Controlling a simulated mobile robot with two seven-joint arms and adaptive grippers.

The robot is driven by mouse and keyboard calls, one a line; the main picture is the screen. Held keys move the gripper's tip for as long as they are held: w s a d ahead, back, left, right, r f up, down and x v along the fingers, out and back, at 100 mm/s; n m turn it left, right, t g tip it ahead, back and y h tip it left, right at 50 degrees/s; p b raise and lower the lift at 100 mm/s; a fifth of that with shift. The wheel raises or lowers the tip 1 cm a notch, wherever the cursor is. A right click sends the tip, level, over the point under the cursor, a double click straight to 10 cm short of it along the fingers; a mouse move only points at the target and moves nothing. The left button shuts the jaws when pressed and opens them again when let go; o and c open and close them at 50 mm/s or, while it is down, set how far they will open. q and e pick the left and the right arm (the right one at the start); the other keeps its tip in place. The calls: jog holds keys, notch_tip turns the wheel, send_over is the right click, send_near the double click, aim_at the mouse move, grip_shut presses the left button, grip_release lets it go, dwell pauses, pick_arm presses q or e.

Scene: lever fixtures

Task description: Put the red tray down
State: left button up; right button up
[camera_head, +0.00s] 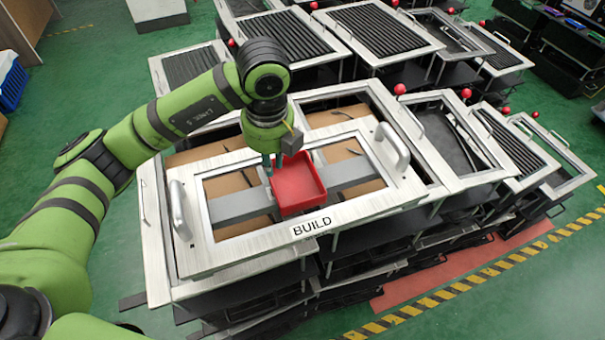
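The red tray (299,188) is a small open box over the middle crossbar of the metal frame labelled BUILD (312,226). I cannot tell whether it rests on the bar or hangs just above it. My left gripper (274,164) points down at the tray's back left edge. Its fingers are small and partly hidden, so I cannot tell whether they are closed on the wall. The tray looks empty. My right gripper is not in view.
The BUILD frame has two raised handles, left (180,210) and right (392,147). Several similar fixtures with dark slatted tops and red-knobbed levers (399,89) stand behind and to the right. Green floor with yellow-black striping (440,297) lies in front right.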

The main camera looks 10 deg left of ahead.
aim_at(272, 191)
pick_arm(q)
jog(key=shift+s+f, duration=0.3)
jog(key=shift+s, duration=0.1)
jog(key=shift+s+a+f+p, duration=0.1)
jog(key=shift+s+f+p, duration=0.1)
jog(key=shift+f+p, duration=0.25)
jog(key=shift+s+a+f+p, duration=0.1)
jog(key=shift+s+f+p, duration=0.05)
jog(key=shift+f+p, duration=0.3)
jog(key=shift+w+f+p, duration=0.2)
jog(key=shift+f+p, duration=0.3)
jog(key=shift+f, duration=0.15)
jog(key=shift+w+f+p, duration=0.15)
jog(key=shift+f+p, duration=0.3)
jog(key=shift+f, duration=0.15)
notch_tip(272, 191, down, 2)
jog(key=shift+w+f, duration=0.1)
grip_shut()
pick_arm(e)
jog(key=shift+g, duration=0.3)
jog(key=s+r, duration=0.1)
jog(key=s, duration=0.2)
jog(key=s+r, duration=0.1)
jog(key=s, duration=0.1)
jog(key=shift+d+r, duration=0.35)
